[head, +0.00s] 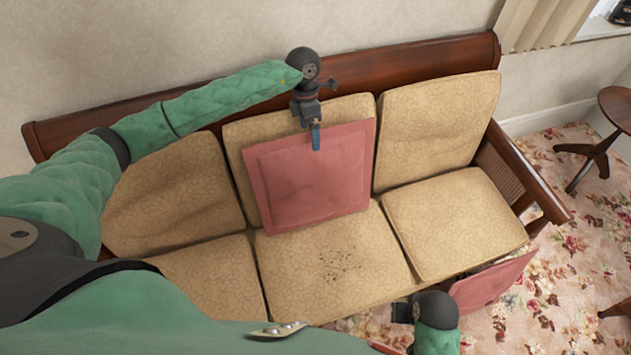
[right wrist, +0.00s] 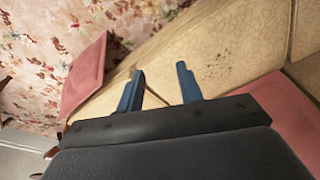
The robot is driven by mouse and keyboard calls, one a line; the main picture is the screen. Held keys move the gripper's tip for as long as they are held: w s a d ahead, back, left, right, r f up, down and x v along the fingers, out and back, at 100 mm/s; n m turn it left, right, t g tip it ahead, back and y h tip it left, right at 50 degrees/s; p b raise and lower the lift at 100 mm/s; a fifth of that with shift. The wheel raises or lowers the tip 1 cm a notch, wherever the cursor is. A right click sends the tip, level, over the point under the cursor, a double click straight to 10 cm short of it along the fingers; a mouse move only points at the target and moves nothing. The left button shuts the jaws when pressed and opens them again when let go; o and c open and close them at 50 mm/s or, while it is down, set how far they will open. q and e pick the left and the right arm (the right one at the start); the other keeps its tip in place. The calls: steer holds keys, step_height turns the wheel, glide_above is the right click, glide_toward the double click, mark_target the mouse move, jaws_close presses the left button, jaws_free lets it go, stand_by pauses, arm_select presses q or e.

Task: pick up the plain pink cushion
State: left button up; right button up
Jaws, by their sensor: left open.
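A plain pink cushion (head: 310,185) with a raised square border leans upright against the middle backrest of the sofa. My left gripper (head: 316,138) is at its top edge, with a blue finger in front of the pink face. The jaws are open; whether they touch the cushion I cannot tell. A second pink cushion (head: 490,283) is low at the sofa's front right, partly cut off by the seat; it also shows in the right wrist view (right wrist: 85,76). My right gripper (right wrist: 158,88) is open and empty, in front of the seat.
The tan patterned sofa (head: 455,225) has a wooden back rail (head: 400,60) and a right armrest (head: 520,175). Dark specks (head: 342,263) mark the middle seat. A small round wooden table (head: 617,107) stands at the right on the floral carpet (head: 570,260).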

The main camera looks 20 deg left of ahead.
arm_select(q)
steer(key=p+x, duration=0.2)
steer(key=x, duration=0.2)
steer(key=shift+d+f, duration=0.2)
steer(key=shift+f, duration=0.05)
arm_select(e)
step_height(320, 180, down, 10)
arm_select(q)
steer(key=shift+c, duration=0.4)
arm_select(e)
steer(key=shift+w+r, duration=0.1)
arm_select(q)
steer(key=c, duration=1.5)
steer(key=shift+c, duration=0.5)
steer(key=shift+r, duration=0.1)
